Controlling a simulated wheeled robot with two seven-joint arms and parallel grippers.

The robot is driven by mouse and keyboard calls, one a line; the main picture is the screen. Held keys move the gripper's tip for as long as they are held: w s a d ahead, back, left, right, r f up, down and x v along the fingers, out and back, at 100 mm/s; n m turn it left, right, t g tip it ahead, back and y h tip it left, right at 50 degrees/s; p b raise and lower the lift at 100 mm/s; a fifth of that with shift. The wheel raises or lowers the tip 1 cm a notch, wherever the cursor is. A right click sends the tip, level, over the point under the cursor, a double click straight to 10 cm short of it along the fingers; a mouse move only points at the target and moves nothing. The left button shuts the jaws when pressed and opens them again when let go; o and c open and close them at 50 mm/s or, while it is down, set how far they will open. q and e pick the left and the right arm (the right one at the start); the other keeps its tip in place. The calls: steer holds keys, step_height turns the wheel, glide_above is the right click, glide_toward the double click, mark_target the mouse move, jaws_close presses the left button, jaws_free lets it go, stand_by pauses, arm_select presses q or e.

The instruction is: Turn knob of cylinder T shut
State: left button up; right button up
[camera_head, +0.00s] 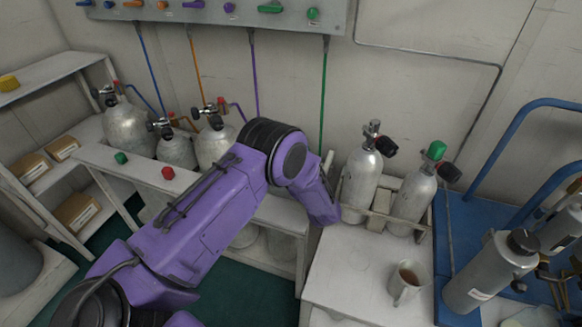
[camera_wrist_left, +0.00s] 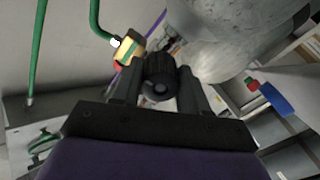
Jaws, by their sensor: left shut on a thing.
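In the left wrist view my left gripper (camera_wrist_left: 160,82) is shut on a round black knob (camera_wrist_left: 160,68), with one finger on each side of it. A grey cylinder (camera_wrist_left: 223,38) is close beyond the knob. A green hose (camera_wrist_left: 95,18) ends near a yellow, green and red fitting (camera_wrist_left: 127,47) beside the knob. In the head view my purple left arm hides the gripper and the held knob. I cannot read a T on any cylinder. My right gripper is not in view.
Three cylinders (camera_head: 128,128) stand left of my arm in the head view. Two more (camera_head: 362,178) stand in a rack to the right. A mug (camera_head: 405,284) sits on the white bench (camera_head: 345,270). A blue cart (camera_head: 470,220) with cylinders is at the far right.

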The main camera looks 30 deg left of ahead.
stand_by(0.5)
arm_select(q)
steer(key=o, duration=1.1)
steer(key=shift+c, duration=0.2)
steer(key=shift+w+r, duration=0.1)
steer(key=shift+r, duration=1.35)
steer(key=s+d+r+p, duration=0.2)
steer(key=s+d+r, duration=0.5)
steer(key=s+r, duration=0.3)
steer(key=shift+s+d, duration=0.15)
steer(key=shift+s, duration=0.95)
